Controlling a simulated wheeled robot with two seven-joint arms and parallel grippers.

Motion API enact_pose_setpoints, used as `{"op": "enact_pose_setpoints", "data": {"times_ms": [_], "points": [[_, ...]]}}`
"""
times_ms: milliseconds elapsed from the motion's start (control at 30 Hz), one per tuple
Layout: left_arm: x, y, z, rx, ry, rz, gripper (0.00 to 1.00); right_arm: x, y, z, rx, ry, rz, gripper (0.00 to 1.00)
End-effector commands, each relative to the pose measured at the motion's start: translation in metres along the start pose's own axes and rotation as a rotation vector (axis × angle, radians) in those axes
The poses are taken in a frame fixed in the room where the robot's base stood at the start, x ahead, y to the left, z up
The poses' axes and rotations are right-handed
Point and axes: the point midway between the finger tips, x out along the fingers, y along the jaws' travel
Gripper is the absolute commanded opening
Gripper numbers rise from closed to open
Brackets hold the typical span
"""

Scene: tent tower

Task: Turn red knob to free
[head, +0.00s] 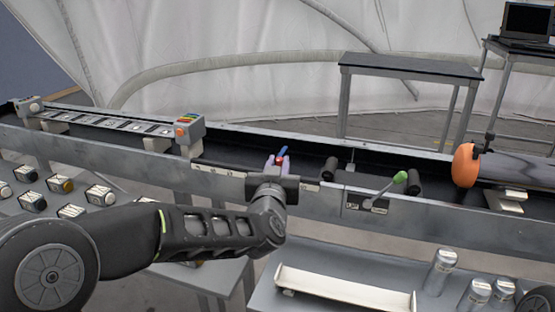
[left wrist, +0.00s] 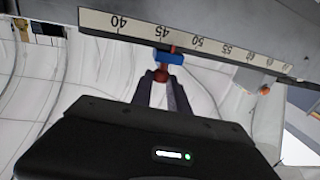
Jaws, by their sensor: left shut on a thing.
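The small red knob (head: 279,160) sits at the long grey rail in the middle of the head view, beside a blue piece (head: 283,149). In the left wrist view the red knob (left wrist: 160,74) is between my fingertips, with the blue piece (left wrist: 169,58) just beyond it at the scale. My left gripper (head: 277,164) is shut on the red knob; its two fingers (left wrist: 160,84) reach it from either side. The fingers partly hide the knob. The knob's setting cannot be read. My right gripper is not in view.
A numbered scale strip (left wrist: 200,44) runs along the rail. To the right are a green-tipped lever (head: 400,177) and an orange-ended dark cylinder (head: 466,165). A box with coloured stripes (head: 189,134) stands left. A white tray (head: 345,289) and metal cylinders (head: 440,265) are below right.

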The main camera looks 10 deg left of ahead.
Motion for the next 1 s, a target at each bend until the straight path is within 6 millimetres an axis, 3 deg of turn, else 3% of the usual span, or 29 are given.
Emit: {"op": "enact_pose_setpoints", "data": {"times_ms": [433, 467, 700, 1000], "points": [[0.0003, 0.0001, -0.0009, -0.001, 0.004, -0.018, 0.0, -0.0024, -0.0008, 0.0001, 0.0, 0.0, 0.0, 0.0], [0.0003, 0.0001, -0.001, -0.001, 0.004, -0.018, 0.21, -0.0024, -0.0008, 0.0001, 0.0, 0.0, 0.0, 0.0], [0.0003, 0.0001, -0.0009, -0.001, 0.003, -0.017, 0.41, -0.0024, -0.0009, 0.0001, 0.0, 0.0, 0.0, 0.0], [-0.001, 0.0002, -0.0008, -0.001, 0.003, -0.016, 0.42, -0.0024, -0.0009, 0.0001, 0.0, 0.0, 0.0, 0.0]]}}
